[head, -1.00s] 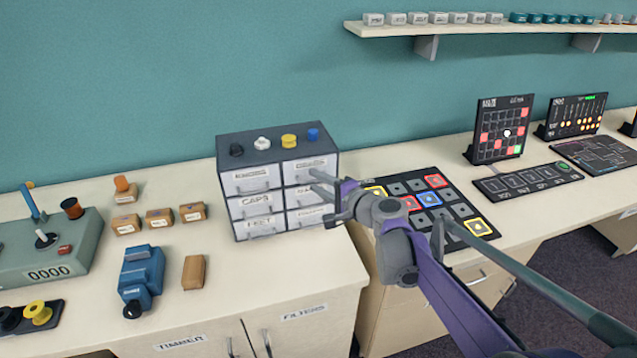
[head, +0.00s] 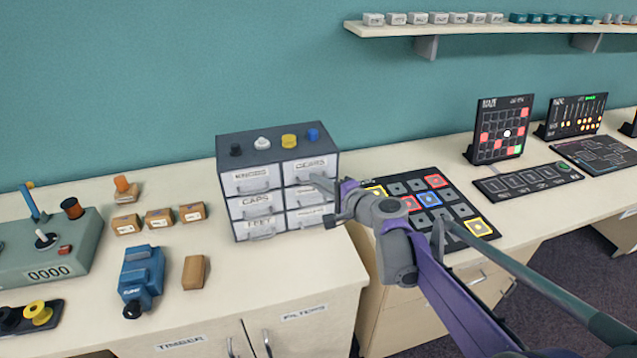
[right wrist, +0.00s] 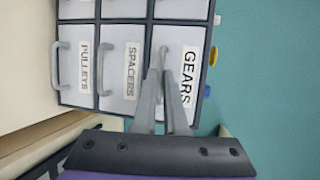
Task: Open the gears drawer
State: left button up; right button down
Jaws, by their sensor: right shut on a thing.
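The gears drawer (head: 305,167) is the top right drawer of a small grey cabinet (head: 275,148). Its white front looks level with the other fronts, so it appears closed. In the right wrist view, the GEARS label (right wrist: 188,76) reads sideways. My right gripper (head: 318,181) is at this drawer's front, its fingers shut on the handle. In the right wrist view, my right gripper (right wrist: 163,68) covers most of that handle. My left gripper is not in view.
Below the gears drawer are the spacers drawer (right wrist: 122,72) and pulleys drawer (right wrist: 74,72). Small coloured knobs stand on the cabinet top. A button board (head: 405,187) lies right of the cabinet, close to my right arm. Brown blocks and a blue device (head: 142,275) are to the left.

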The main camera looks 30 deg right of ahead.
dwell(0.8)
pick_arm(q)
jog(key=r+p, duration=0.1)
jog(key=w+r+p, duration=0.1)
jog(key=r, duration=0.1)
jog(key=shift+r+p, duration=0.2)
jog(key=shift+p, duration=0.1)
pick_arm(e)
jog(key=s+a, duration=0.2)
jog(key=s, duration=0.8)
jog(key=shift+s+a, duration=0.25)
jog(key=shift+s, duration=0.05)
jog(key=c, duration=1)
grip_release()
jog(key=shift+o, duration=0.2)
